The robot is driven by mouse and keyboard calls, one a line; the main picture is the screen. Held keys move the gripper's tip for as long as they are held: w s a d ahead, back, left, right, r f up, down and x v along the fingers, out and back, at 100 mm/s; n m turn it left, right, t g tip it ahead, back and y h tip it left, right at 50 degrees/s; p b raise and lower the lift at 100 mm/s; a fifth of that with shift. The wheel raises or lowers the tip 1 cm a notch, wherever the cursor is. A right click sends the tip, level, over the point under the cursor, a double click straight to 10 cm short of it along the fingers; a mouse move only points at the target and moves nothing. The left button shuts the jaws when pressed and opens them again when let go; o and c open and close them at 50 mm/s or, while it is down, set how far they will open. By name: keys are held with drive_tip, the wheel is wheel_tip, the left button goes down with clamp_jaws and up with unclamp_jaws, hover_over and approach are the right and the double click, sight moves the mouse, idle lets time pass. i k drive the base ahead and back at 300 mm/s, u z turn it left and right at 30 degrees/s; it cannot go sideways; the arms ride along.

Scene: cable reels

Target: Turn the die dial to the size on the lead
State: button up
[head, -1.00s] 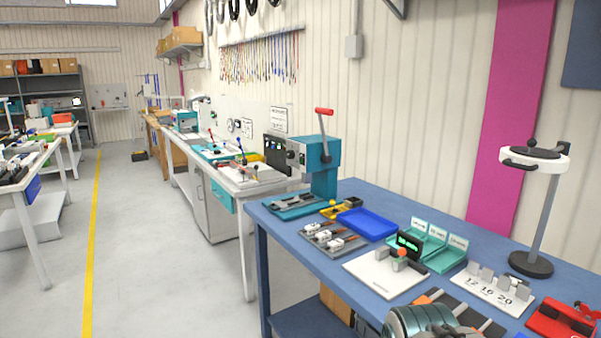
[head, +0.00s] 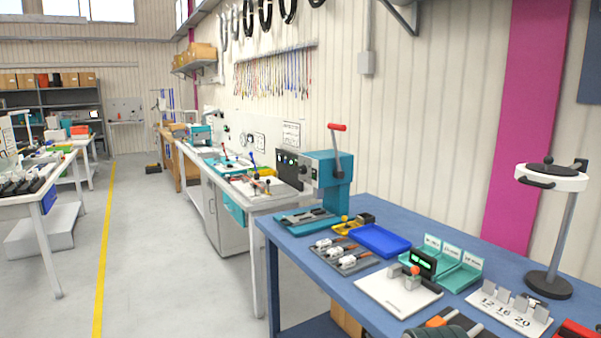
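A teal bench press (head: 328,183) with a red-tipped lever (head: 337,150) stands at the far left end of the blue bench. A dark panel with small light marks and a grey round part (head: 304,170) are on its left side; I cannot tell which is the die dial or read any setting. Several white-ended leads or connectors (head: 343,257) lie on a grey tray (head: 322,252) in front of the press; no size is readable on them. My gripper is not in view.
On the blue bench (head: 385,213) are a blue tray (head: 383,240), a white board with a green display (head: 398,292), teal labelled bins (head: 456,268), a block marked 12, 16, 20 (head: 510,310) and a tall stand (head: 552,240). Open floor (head: 160,260) lies left of the bench.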

sight(302, 169)
drive_tip(key=u, duration=0.85)
drive_tip(key=i, duration=1.6)
drive_tip(key=z, duration=0.6)
drive_tip(key=i, duration=0.4)
drive_tip(key=z, duration=0.45)
